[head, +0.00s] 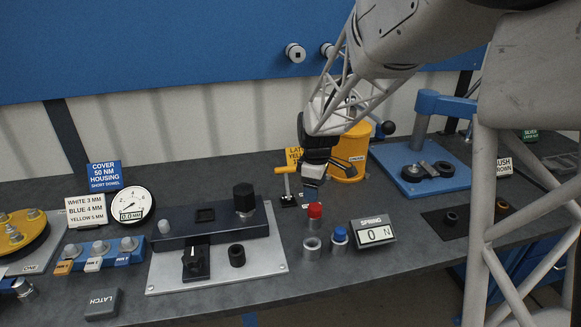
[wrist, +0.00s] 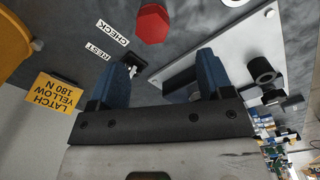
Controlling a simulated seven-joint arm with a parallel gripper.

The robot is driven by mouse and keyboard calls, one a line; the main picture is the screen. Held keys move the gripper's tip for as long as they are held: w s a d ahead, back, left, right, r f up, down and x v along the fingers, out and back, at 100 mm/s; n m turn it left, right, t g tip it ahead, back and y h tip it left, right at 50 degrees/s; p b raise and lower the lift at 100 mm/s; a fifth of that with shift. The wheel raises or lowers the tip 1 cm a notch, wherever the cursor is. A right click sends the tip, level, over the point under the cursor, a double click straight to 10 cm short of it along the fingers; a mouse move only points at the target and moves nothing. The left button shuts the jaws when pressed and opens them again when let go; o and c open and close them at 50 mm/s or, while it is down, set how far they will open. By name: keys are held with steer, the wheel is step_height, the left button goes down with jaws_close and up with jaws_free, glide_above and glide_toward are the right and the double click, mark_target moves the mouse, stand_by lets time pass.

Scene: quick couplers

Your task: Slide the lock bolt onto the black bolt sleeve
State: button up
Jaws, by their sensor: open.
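My gripper (head: 314,182) is open and empty above the bench, right of the yellow T-handle (head: 286,170). Its two blue fingers (wrist: 162,80) stand apart in the wrist view. A short black hollow cylinder (head: 237,255) stands on the light plate of the fixture and looks like the bolt sleeve; it seems to show in the wrist view too (wrist: 262,70). A black slotted block (head: 195,263) sits left of it on the plate. I cannot tell for sure which piece is the lock bolt. A dark part (wrist: 132,65) shows near the left finger, partly hidden.
A red-capped piece (head: 315,212), a blue-capped piece (head: 340,237), a grey ring (head: 312,247) and the spring display (head: 374,233) stand right of the fixture. A yellow cylinder (head: 352,148) stands behind my gripper. The dark blue fixture block (head: 205,230) carries a tall black hex part (head: 244,197).

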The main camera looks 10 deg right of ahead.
mark_target(313, 206)
steer(key=shift+w+d+f, duration=0.1)
steer(key=shift+w+f, duration=0.45)
steer(key=shift+f, duration=0.1)
steer(key=shift+f, duration=3.75)
steer(key=c, duration=1.1)
steer(key=shift+r, duration=0.75)
